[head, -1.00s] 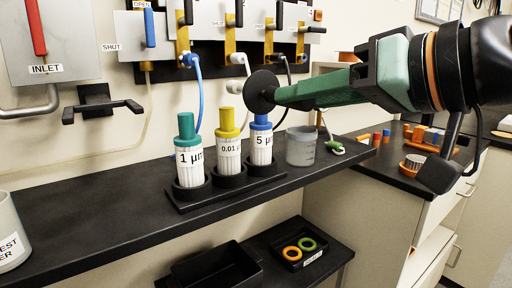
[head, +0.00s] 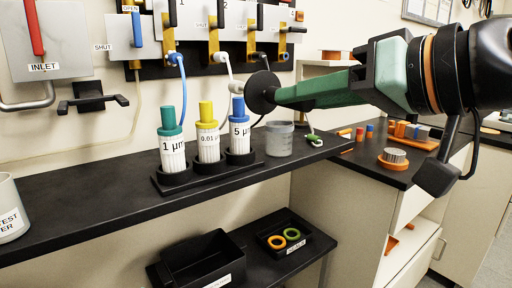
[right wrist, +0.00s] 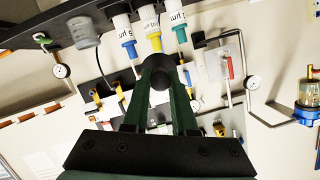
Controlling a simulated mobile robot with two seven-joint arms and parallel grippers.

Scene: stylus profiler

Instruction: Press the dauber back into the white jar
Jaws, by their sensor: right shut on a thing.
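My right gripper (head: 268,92) comes in from the right in the head view, its green fingers shut on a black, disc-like round thing (head: 261,91). In the right wrist view the fingers close around the same dark round thing (right wrist: 160,76). It may be the dauber's top; I cannot tell. It is held in the air above the bench, in front of the wall fittings. A white container (head: 9,212) with a partly cut-off label stands at the far left. My left gripper is not in view.
White cartridges with green, yellow (head: 207,116) and blue tops stand in a black rack (head: 210,175). A translucent grey cup (head: 279,140) stands beside them. Black trays (head: 206,262) are on a lower shelf. Orange-based items (head: 393,160) are on the right counter. The bench's left stretch is clear.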

